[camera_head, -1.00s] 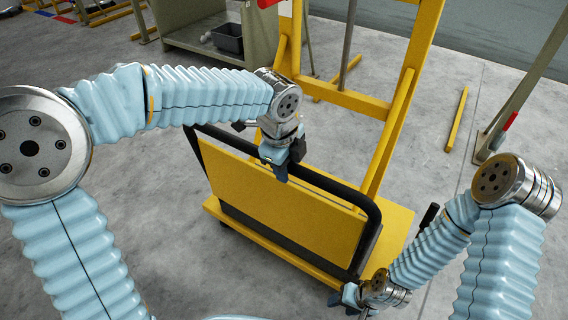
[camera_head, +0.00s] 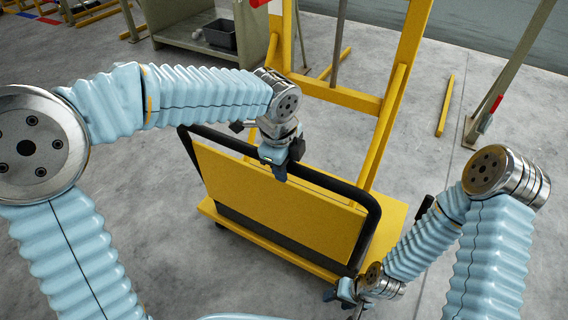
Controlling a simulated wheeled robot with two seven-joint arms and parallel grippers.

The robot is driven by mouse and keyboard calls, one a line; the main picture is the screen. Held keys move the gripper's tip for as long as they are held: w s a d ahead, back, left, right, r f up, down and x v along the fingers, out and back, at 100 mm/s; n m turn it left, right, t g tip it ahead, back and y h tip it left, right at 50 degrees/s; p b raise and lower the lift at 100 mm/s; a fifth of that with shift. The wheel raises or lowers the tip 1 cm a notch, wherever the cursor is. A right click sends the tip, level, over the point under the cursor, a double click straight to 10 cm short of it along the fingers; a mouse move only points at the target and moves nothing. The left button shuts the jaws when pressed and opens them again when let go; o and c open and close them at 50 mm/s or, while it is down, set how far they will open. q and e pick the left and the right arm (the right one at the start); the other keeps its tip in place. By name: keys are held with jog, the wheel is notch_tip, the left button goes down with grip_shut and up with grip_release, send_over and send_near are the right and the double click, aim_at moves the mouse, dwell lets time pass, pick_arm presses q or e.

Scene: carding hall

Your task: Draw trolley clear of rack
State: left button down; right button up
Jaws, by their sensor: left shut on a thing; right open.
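The yellow trolley (camera_head: 262,201) stands on the floor in front of me, with a black tube handle (camera_head: 330,183) around its upright yellow panel. Its flat yellow deck (camera_head: 391,222) shows behind the panel on the right. My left gripper (camera_head: 280,170) is shut on the top bar of the handle, near its middle. My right gripper (camera_head: 345,300) is low at the trolley's near right corner, apart from the handle; its fingers are partly hidden. The yellow rack (camera_head: 345,95) rises directly behind the trolley, and the panel and deck hide part of its foot.
A grey-green bench (camera_head: 195,40) with a dark grey bin (camera_head: 220,34) stands at the back left. A leaning post (camera_head: 510,75) with a red part and a yellow floor bar (camera_head: 445,105) are at the right. The floor left of the trolley is clear.

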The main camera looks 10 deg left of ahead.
pick_arm(q)
jog(key=shift+s+a+f, duration=0.1)
jog(key=shift+f, duration=0.05)
jog(key=c, duration=0.7)
grip_release()
jog(key=r, duration=0.4)
jog(key=s+r, duration=0.1)
jog(key=r, duration=0.4)
jog(key=s+a+r+p, duration=0.1)
jog(key=r, duration=0.3)
jog(key=shift+s+r, duration=0.2)
jog(key=shift+r, duration=0.2)
